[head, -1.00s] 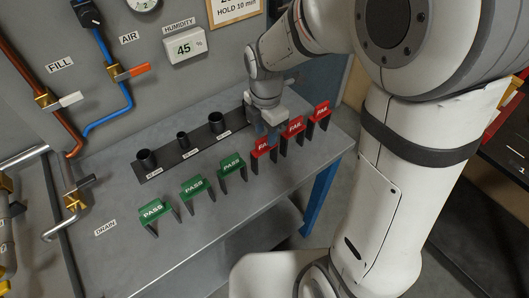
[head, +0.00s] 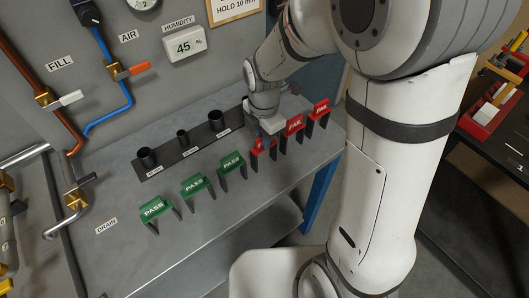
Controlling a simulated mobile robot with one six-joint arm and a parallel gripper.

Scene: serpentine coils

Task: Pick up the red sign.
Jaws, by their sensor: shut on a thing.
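Three red FAIL signs stand in a row at the right part of the grey table. My gripper (head: 267,140) is over the nearest red sign (head: 258,150), with its jaws around the sign's top and partly covering its lettering. It is shut on that sign. The sign's legs appear to be at the table top; I cannot tell whether they touch it. The middle red sign (head: 294,124) and the far red sign (head: 321,109) stand upright just to the right.
Three green PASS signs (head: 194,186) stand to the left on the table (head: 185,235). Behind them is a dark rack with black cups (head: 147,157). Valves and pipes line the wall and the left side. A red bin (head: 490,115) sits on a dark bench at right.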

